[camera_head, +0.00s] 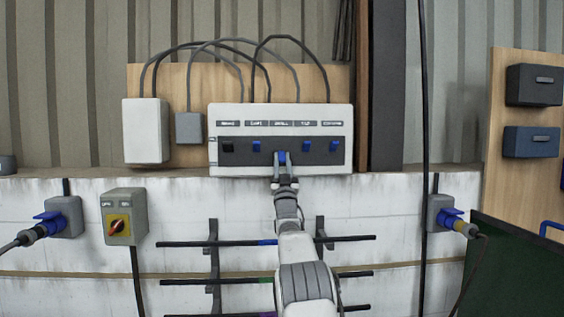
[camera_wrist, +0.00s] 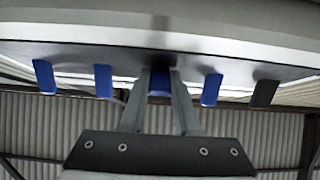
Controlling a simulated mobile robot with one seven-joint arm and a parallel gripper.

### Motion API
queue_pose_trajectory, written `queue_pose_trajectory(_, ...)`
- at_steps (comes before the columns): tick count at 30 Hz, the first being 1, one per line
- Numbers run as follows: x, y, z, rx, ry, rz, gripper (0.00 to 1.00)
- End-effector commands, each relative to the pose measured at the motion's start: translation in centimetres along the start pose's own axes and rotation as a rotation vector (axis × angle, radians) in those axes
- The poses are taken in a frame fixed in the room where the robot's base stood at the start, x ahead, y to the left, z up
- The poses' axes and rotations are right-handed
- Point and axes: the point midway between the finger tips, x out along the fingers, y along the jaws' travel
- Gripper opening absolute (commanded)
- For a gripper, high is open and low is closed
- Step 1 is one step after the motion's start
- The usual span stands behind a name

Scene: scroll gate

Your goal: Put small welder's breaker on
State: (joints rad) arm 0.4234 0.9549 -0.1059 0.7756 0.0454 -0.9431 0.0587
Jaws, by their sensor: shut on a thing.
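The white breaker panel (camera_head: 338,114) is mounted on the wall board, with a row of levers under small labels. The labels are too small to read surely, so I cannot tell which one names the small welder. My gripper (camera_head: 284,167) is at the middle blue lever (camera_head: 281,156). In the wrist view my gripper (camera_wrist: 160,98) has its fingers on either side of this lever (camera_wrist: 160,82), shut on it. The lever's position is partly hidden by the fingers.
Neighbouring blue levers (camera_head: 256,146) (camera_head: 308,145) stand close on both sides, and a black lever (camera_head: 227,146) is at the far left. A grey box with a red-yellow rotary switch (camera_head: 118,226) is lower left. Horizontal rods (camera_head: 190,244) lie below the panel.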

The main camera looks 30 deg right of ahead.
Motion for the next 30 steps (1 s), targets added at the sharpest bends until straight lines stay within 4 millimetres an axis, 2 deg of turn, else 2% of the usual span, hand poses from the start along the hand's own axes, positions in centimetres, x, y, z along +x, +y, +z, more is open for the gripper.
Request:
queue_pose_trajectory(8,0.0,0.0,-0.2,0.000,-0.025,0.000,0.00)
queue_pose_trajectory(14,0.0,0.0,-0.6,0.000,-0.109,0.000,0.00)
queue_pose_trajectory(30,1.5,0.0,-2.8,0.001,-0.574,0.001,0.00)
